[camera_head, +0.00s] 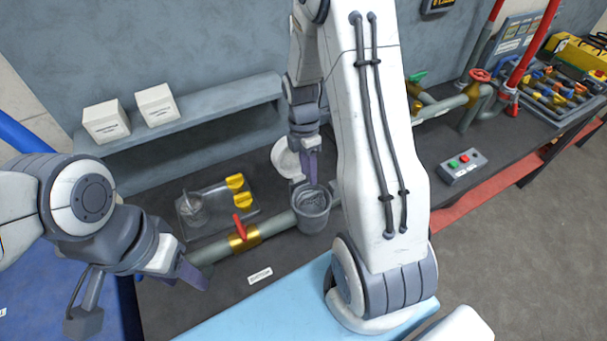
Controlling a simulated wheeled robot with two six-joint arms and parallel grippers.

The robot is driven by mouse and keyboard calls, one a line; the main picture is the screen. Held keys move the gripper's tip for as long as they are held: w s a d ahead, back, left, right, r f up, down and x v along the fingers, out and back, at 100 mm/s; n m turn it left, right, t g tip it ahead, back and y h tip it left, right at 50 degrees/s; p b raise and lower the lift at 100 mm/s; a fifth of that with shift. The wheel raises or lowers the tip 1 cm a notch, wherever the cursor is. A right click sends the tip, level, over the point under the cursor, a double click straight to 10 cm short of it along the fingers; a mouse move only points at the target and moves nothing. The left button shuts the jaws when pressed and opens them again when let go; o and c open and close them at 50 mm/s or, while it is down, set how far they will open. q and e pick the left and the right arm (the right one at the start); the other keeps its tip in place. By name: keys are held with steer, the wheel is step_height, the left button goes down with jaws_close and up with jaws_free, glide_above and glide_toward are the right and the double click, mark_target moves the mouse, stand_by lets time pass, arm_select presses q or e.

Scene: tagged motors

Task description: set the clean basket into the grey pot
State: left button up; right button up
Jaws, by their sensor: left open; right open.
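The grey pot (313,219) stands on the dark bench at the end of a pipe, its mouth up. A grey mesh-like basket (312,198) shows inside its rim; how deep it sits I cannot tell. My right gripper (309,180) points down at the pot's mouth, open, with its fingers just over the rim; contact is unclear. Another small, see-through basket-like thing (192,206) stands on a flat tray (222,216) to the left. My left gripper (197,279) is open and empty over the bench's front left, near the pipe.
A pale round lid-like piece (284,158) is behind the pot. A pipe with a red-handled valve (239,229) runs left of it. White boxes (106,121) stand on the shelf. A button box (463,166) is at right. My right arm hides the bench middle.

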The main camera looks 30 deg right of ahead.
steer(key=s+a+r+m+t, duration=0.1)
steer(key=s+a+r+m, duration=0.1)
steer(key=a+r, duration=0.4)
steer(key=s+a+r+m, duration=0.2)
steer(key=a+r, duration=0.1)
steer(key=a, duration=0.5)
steer(key=s+a+r+m, duration=0.3)
steer(key=s+a, duration=0.1)
steer(key=s, duration=0.3)
steer(key=s+a+r+m+t, duration=0.1)
steer(key=s+a+r+m, duration=0.2)
steer(key=s+a, duration=0.2)
steer(key=shift+s+y, duration=0.4)
steer(key=shift+s, duration=0.6)
steer(key=shift+a, duration=0.1)
step_height(320, 180, down, 6)
steer(key=b, duration=0.6)
steer(key=shift+r, duration=0.1)
